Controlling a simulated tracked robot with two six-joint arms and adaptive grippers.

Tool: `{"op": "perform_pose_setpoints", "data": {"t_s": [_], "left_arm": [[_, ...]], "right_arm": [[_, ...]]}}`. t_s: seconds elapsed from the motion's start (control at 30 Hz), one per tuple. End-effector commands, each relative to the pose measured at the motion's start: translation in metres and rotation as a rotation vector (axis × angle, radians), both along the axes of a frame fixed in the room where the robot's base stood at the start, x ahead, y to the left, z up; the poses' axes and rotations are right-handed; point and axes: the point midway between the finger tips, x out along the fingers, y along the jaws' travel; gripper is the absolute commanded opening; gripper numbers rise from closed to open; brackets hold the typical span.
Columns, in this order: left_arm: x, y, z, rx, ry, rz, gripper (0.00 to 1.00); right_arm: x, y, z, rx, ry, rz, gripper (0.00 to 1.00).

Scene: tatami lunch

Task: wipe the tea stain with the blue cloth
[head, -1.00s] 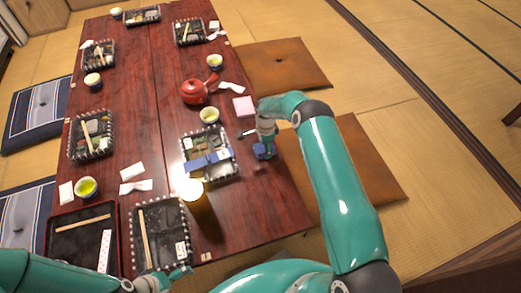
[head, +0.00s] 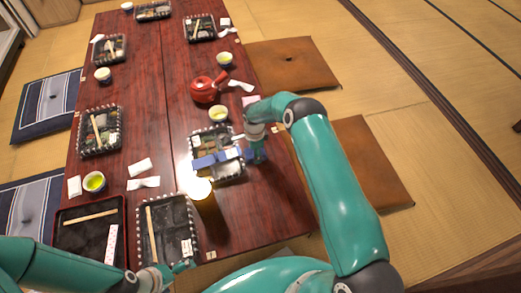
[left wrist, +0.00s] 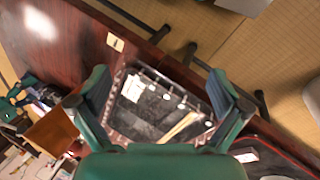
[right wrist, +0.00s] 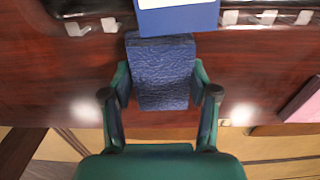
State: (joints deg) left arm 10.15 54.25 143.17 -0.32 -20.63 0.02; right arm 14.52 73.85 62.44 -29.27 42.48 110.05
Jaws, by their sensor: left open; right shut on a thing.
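My right gripper (head: 257,158) is shut on the blue cloth (right wrist: 163,75) at the table's right side. In the right wrist view the dark blue textured cloth lies between the fingers (right wrist: 161,98), over the red-brown wood. Its far end meets a smooth blue band (right wrist: 178,18) on a bento box. I cannot make out a tea stain in the current frames; the cloth and gripper hide part of the table there. My left gripper (head: 172,272) is open and empty near the table's front edge. In the left wrist view its spread fingers (left wrist: 158,100) frame a clear-lidded bento (left wrist: 160,108).
The blue-banded bento (head: 231,174) stands just left of my right gripper. An amber glass (head: 205,205) is in front of it. A green-tea cup (head: 218,114) and a red teapot (head: 206,90) stand behind. Bare wood (head: 265,205) lies toward the front right.

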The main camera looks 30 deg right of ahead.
Motion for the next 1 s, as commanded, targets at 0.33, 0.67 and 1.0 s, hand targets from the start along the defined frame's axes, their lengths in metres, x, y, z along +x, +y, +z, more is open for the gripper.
{"op": "perform_pose_setpoints", "data": {"t_s": [0.33, 0.67, 1.0], "left_arm": [[0.0, 0.0, 0.018, 0.0, 0.0, -0.001, 1.0], [0.0, 0.0, 0.03, 0.0, 0.0, -0.001, 1.0], [0.0, 0.0, 0.031, 0.0, 0.0, -0.001, 1.0]], "right_arm": [[0.004, 0.004, 0.043, -0.002, -0.003, 0.01, 0.21], [0.006, 0.006, 0.072, -0.001, -0.004, 0.014, 0.21], [0.005, 0.007, 0.077, -0.001, -0.002, 0.016, 0.21]]}}
